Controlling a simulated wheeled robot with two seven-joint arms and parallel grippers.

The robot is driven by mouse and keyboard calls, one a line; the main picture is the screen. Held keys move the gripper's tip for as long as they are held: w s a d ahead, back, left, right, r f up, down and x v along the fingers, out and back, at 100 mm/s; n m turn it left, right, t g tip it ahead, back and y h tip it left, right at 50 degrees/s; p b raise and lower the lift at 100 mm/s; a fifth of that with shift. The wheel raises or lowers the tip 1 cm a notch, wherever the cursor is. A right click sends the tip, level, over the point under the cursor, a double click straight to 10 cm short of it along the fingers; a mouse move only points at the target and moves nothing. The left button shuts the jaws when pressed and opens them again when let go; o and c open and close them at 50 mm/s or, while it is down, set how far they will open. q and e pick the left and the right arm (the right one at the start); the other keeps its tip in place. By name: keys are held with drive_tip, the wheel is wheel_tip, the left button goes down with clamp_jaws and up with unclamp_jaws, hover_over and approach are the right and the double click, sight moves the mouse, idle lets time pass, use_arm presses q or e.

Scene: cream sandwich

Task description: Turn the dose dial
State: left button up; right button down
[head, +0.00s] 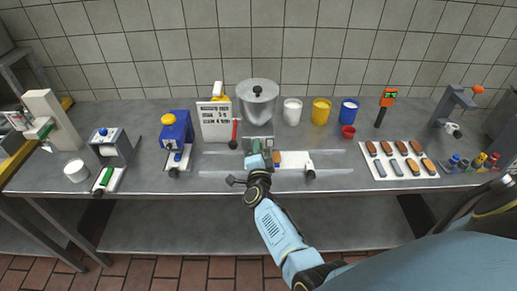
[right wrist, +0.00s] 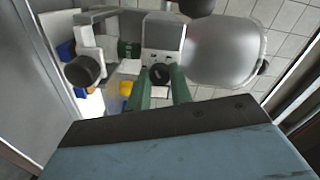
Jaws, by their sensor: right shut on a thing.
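The dose dial looks to be the dark round knob (right wrist: 160,74) on the front of a grey-white box (right wrist: 163,35) in the right wrist view. My right gripper (right wrist: 162,88) has its green fingers on either side of this knob and is shut on it. In the head view the right gripper (head: 256,148) reaches the grey box under the lidded metal pot (head: 258,103); the knob is hidden there by the hand. The knob's pointer direction is too small to read. My left gripper is not in view.
A printed sign (head: 215,121) and a blue box with a yellow cap (head: 177,130) stand to the left. White (head: 292,112), yellow (head: 321,111) and blue (head: 348,111) cups stand right of the pot. A tray (head: 399,175) of pastries lies farther right. A second black knob (right wrist: 83,70) is close by.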

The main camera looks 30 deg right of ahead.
idle(0.4)
drive_tip(key=c, duration=1.3)
unclamp_jaws()
drive_tip(key=shift+o, duration=0.2)
drive_tip(key=v, duration=1.3)
drive_tip(key=shift+s, duration=0.2)
drive_tip(key=shift+a, duration=0.1)
